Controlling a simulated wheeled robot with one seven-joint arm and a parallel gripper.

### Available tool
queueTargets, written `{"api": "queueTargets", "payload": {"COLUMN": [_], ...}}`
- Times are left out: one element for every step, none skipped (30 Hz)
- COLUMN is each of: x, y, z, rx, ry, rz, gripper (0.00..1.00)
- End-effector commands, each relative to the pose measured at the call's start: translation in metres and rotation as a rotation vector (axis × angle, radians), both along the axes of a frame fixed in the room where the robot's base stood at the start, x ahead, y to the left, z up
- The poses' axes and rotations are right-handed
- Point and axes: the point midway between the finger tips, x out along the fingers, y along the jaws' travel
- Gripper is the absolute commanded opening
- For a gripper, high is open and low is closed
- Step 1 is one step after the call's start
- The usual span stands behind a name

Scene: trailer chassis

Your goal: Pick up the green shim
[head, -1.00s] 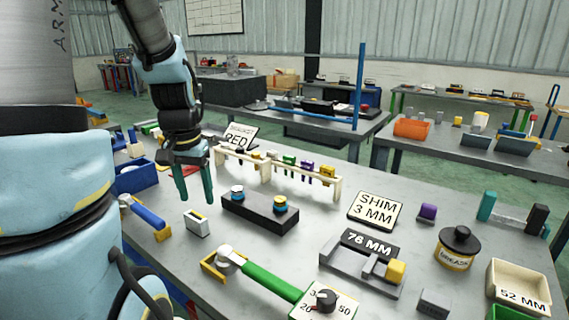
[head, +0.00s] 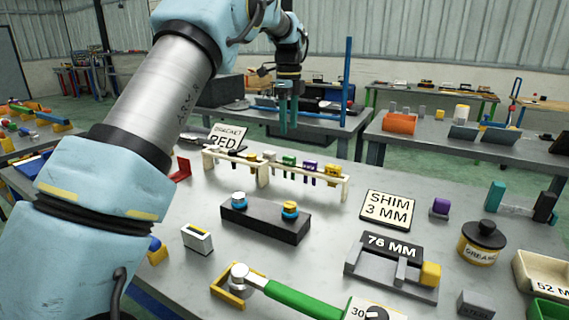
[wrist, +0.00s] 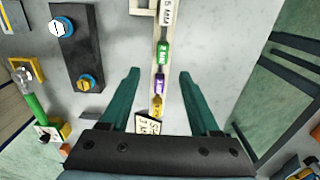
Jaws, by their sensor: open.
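The green shim (head: 289,161) hangs in a pale wooden rack (head: 222,160) in the middle of the table, between a pale shim and a purple shim (head: 310,167). In the wrist view the green shim (wrist: 163,52) lies just beyond the fingertips. My gripper (head: 288,130) is open and empty, with teal fingers pointing down; in the head view it appears above the rack. In the wrist view its fingers (wrist: 159,74) are spread on either side of the rack line, with the purple shim between the tips. The gap in height cannot be told exactly.
Yellow shims (head: 331,173) share the rack. A black block with two knobs (head: 264,220) stands in front of it. A sign reading "SHIM 3 MM" (head: 388,210) is to the right, and a bracket sign (head: 227,138) is behind the rack's left end.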

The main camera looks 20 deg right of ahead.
Motion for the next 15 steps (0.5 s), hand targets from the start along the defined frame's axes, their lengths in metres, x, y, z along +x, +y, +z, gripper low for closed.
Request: {"api": "queueTargets", "payload": {"x": [0.000,0.000,0.000,0.000,0.000,0.000,0.000,0.000,0.000,0.000,0.000,0.000,0.000,0.001,0.001], "y": [0.000,0.001,0.001,0.001,0.001,0.001,0.001,0.001,0.000,0.000,0.000,0.000,0.000,0.000,0.000], "z": [-0.007,-0.012,-0.018,-0.023,-0.027,-0.033,-0.036,-0.040,-0.043,-0.045,-0.047,-0.049,-0.051,-0.053,-0.057], "rx": [0.003,0.003,0.003,0.004,0.004,0.003,0.003,0.002,0.001,0.001,0.001,0.001,0.001,0.001,0.003], "ry": [0.002,0.003,0.002,0.002,0.002,0.001,0.001,0.001,0.001,0.001,0.001,0.001,0.001,0.000,0.001], "rz": [-0.001,-0.001,0.000,0.001,0.001,0.001,0.002,0.002,0.002,0.003,0.003,0.003,0.003,0.003,0.004], "gripper": [0.62,0.62,0.62,0.62,0.62,0.62,0.62,0.62,0.62,0.62,0.62,0.62,0.62,0.62,0.62]}}
